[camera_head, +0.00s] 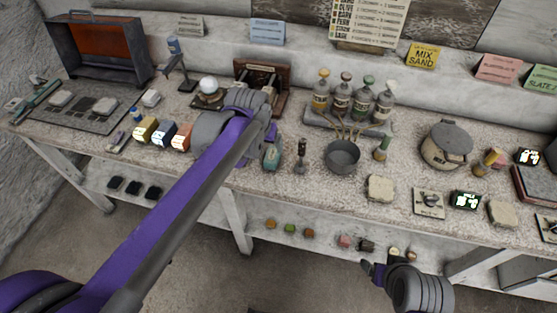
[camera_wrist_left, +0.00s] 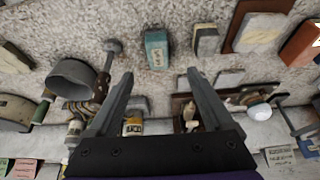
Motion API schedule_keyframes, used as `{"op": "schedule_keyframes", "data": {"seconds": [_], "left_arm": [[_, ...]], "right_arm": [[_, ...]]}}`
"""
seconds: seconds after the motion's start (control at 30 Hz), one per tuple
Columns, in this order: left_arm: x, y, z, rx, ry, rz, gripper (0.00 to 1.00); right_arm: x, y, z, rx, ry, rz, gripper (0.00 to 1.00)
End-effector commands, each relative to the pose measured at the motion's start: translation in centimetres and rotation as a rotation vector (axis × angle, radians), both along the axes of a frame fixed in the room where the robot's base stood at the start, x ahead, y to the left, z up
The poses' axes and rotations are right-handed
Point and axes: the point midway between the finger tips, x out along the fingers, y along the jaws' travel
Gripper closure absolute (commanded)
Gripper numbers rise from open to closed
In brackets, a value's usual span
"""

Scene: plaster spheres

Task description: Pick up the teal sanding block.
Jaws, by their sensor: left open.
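The teal sanding block (camera_head: 272,155) stands on the speckled bench top, just beside my left gripper and arm in the head view. In the left wrist view the teal block (camera_wrist_left: 156,49) lies beyond the fingertips, roughly centred between them. My left gripper (camera_wrist_left: 160,73) is open, with nothing between its fingers. In the head view the wrist hides most of the left gripper's fingers. My right gripper (camera_head: 372,274) is low in front of the bench, far from the block; its jaw opening is unclear.
A grey pot (camera_head: 342,157) and a small dark-stemmed tool (camera_head: 301,155) stand right of the block. An orange block (camera_head: 182,137) is to the left, past my arm. Several bottles (camera_head: 342,98) stand in a rack behind. A white ball (camera_head: 208,85) sits further back.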

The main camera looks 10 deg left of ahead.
Motion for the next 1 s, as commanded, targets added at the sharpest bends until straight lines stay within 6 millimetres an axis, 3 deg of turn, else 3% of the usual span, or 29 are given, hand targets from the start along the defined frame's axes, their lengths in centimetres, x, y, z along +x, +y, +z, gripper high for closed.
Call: {"op": "schedule_keyframes", "data": {"seconds": [0.17, 0.4, 0.67, 1.0], "left_arm": [[0.6, -0.1, -0.5, 0.0, 0.002, 0.0, 0.15], [2.0, -0.1, -4.0, 0.0, 0.001, 0.0, 0.15], [2.8, -0.3, -6.0, 0.0, 0.001, -0.001, 0.15], [4.4, -0.6, -9.9, 0.0, 0.001, -0.001, 0.15]], "right_arm": [[0.0, 0.0, -0.1, 0.0, 0.001, 0.0, 0.21], [-0.1, 0.0, -0.5, 0.0, 0.002, 0.0, 0.21], [-0.1, 0.0, -0.6, 0.0, 0.003, 0.0, 0.21], [-0.2, 0.0, -0.7, 0.0, 0.003, 0.0, 0.21]]}}
